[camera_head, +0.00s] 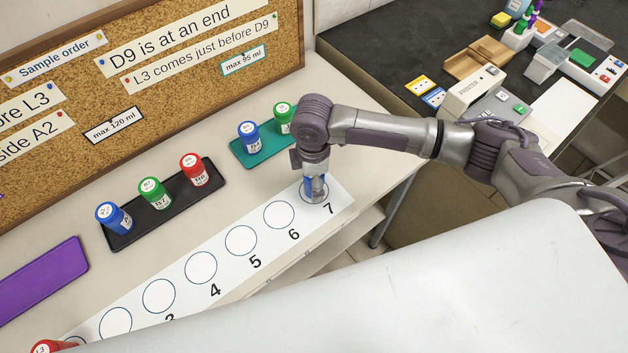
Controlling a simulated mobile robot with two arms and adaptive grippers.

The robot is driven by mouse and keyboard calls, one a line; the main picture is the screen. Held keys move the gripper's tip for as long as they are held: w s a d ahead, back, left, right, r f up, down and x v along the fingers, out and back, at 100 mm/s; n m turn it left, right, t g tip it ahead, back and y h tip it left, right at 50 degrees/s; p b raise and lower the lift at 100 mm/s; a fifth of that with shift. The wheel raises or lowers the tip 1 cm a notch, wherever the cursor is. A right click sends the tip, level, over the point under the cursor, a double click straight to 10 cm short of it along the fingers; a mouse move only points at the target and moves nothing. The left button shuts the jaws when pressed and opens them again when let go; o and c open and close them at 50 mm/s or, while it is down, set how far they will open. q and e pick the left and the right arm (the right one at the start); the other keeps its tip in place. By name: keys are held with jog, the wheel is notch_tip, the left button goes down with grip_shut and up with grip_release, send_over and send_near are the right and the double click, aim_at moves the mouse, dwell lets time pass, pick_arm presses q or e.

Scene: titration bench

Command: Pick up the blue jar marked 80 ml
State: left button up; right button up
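My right gripper (316,190) points down over the circle marked 7 on the white numbered strip (262,263). A blue thing, probably a blue jar (308,183), shows at its fingers, mostly hidden by them; I cannot tell whether the fingers press on it. Another blue jar (113,218) stands, slightly tilted, at the left end of the black tray (134,233). A third blue jar (249,138) stands on the teal tray (261,156). The volume marks are too small to read. My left gripper is not in view.
A green jar (155,194) and a red jar (195,170) share the black tray. Another green jar (283,118) is on the teal tray. A red jar (50,346) is at the bottom left. The purple tray (40,280) is empty. A cork board (190,90) stands behind.

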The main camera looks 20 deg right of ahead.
jog(key=shift+f, duration=0.15)
jog(key=shift+c, duration=0.4)
jog(key=c, duration=1.2)
jog(key=shift+c, duration=0.2)
